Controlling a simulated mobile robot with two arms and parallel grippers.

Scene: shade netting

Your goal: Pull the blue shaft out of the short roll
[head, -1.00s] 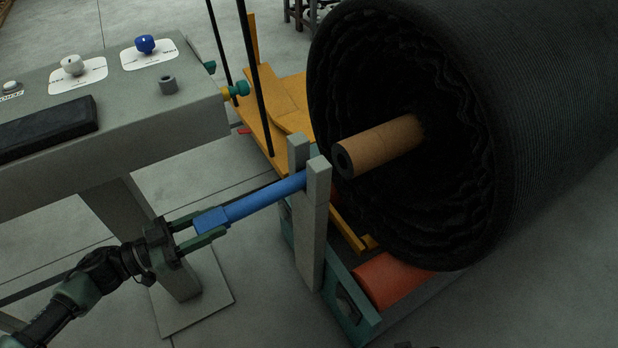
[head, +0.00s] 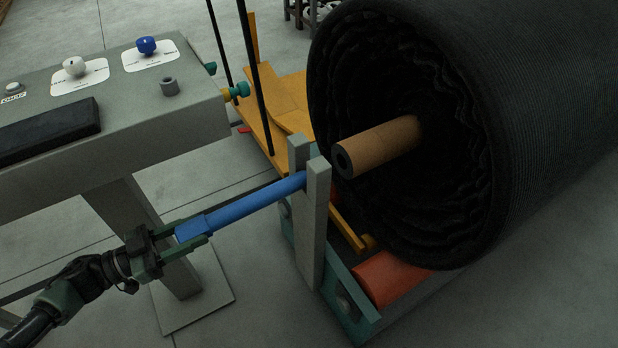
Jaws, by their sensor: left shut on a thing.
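The blue shaft (head: 256,203) slopes up from my left gripper to a pair of grey upright posts (head: 316,225), where its far end lies between the post tops. My left gripper (head: 192,236) is shut on the near, squared end of the shaft. The large black netting roll (head: 540,110) stands at the right, with a brown cardboard core tube (head: 385,145) sticking out of its end. The tube's dark open mouth faces the posts. A gap shows between the posts and the tube. My right gripper is not in view.
A grey control console (head: 130,110) with a white knob (head: 74,67) and a blue knob (head: 146,45) stands at the left. An orange-red roller (head: 390,278) and a teal frame (head: 352,300) lie under the roll. Floor at the front is clear.

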